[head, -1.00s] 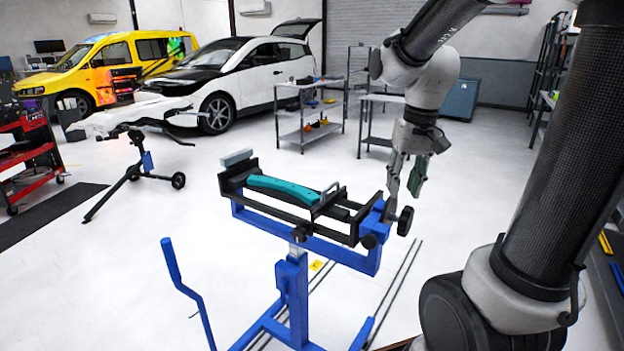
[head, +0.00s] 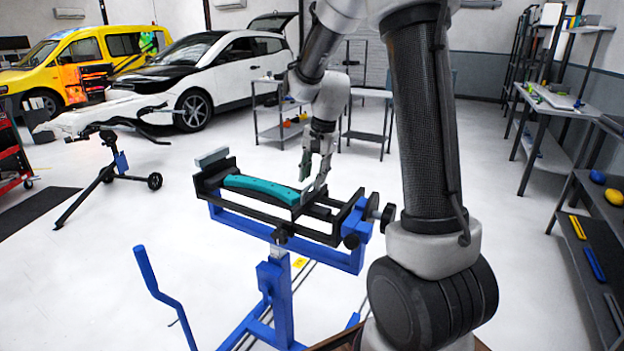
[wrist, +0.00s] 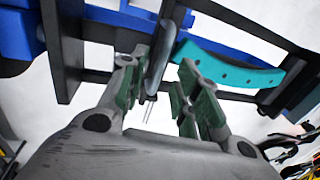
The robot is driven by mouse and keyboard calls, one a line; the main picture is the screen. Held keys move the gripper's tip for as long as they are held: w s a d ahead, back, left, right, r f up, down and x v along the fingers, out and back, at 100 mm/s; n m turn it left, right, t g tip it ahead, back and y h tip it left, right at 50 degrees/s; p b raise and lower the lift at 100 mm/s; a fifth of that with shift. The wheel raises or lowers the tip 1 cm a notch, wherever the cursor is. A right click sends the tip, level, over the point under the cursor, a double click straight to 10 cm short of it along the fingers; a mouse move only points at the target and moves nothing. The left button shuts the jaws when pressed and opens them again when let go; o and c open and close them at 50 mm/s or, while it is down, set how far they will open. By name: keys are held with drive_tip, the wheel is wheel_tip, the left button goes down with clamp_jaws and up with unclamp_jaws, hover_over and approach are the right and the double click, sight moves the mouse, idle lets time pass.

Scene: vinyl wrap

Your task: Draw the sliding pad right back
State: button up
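The blue-and-black clamp stand (head: 290,232) is in the middle of the head view. A curved teal piece (head: 262,188) lies along its rails; it also shows in the wrist view (wrist: 235,75). The black sliding pad (head: 318,212) is at the teal piece's right end and carries a grey loop handle (wrist: 160,55). My gripper (head: 311,186) points down at this handle, which it partly hides in the head view. In the wrist view its green-padded fingers (wrist: 160,72) are apart, one on each side of the handle, with gaps showing.
The rails right of the pad look bare, ending at a blue end block (head: 350,222) with a black knob (head: 387,217). A grey block (head: 211,157) stands at the left end. A shelf (head: 590,225) is at the far right; white floor surrounds the stand.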

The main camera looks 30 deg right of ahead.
drive_tip(key=shift+w+f, duration=0.1)
drive_tip(key=shift+f, duration=0.65)
clamp_jaws()
drive_tip(key=s+d, duration=0.5)
drive_tip(key=s, duration=0.3)
drive_tip(key=shift+s+d, duration=0.25)
drive_tip(key=shift+s, duration=0.05)
